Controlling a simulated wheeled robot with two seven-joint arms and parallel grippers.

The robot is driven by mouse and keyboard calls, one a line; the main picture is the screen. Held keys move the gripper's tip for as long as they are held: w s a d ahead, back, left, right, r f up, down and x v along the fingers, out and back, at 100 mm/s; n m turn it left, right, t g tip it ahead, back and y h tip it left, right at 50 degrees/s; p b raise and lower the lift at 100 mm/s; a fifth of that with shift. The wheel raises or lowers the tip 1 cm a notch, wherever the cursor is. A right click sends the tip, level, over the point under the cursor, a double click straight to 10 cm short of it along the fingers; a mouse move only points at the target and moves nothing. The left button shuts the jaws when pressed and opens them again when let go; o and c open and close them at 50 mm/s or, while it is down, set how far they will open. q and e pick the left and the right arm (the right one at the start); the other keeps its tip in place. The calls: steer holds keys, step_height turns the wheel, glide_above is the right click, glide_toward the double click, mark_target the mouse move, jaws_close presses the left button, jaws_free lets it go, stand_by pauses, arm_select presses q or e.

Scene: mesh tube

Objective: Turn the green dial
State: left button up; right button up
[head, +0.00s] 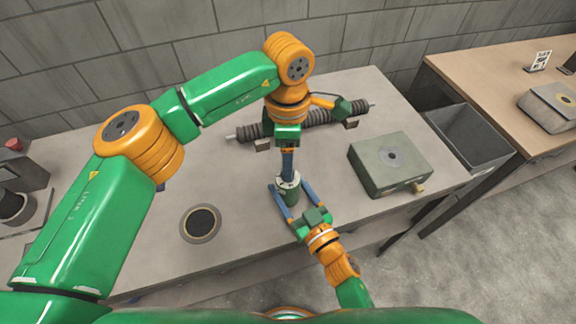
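A small upright green cylinder with a pale top (291,191) stands near the table's front edge. I cannot tell for certain whether it is the dial. My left gripper (288,176) points straight down onto its top, its narrow blue fingers close together. My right gripper (286,184) reaches in from the front, its blue fingers apart on either side of the cylinder. Whether either gripper clamps it is unclear. A dull green box (371,178) to the right has a grey round disc (393,156) on top and a brass-coloured fitting at its front corner.
A dark ribbed tube (325,117) lies on supports at the back, partly behind my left arm. A ring with a dark centre (200,223) lies flat on the grey table (240,185). A grey open bin (470,135) stands between this table and a wooden one (480,82).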

arm_select(q)
step_height(320, 180, down, 4)
steer(key=shift+r, duration=0.1)
jaws_close()
steer(key=shift+n, duration=0.3)
steer(key=n, duration=0.3)
steer(key=shift+n, duration=0.4)
steer(key=n, duration=0.4)
steer(key=shift+n, duration=0.4)
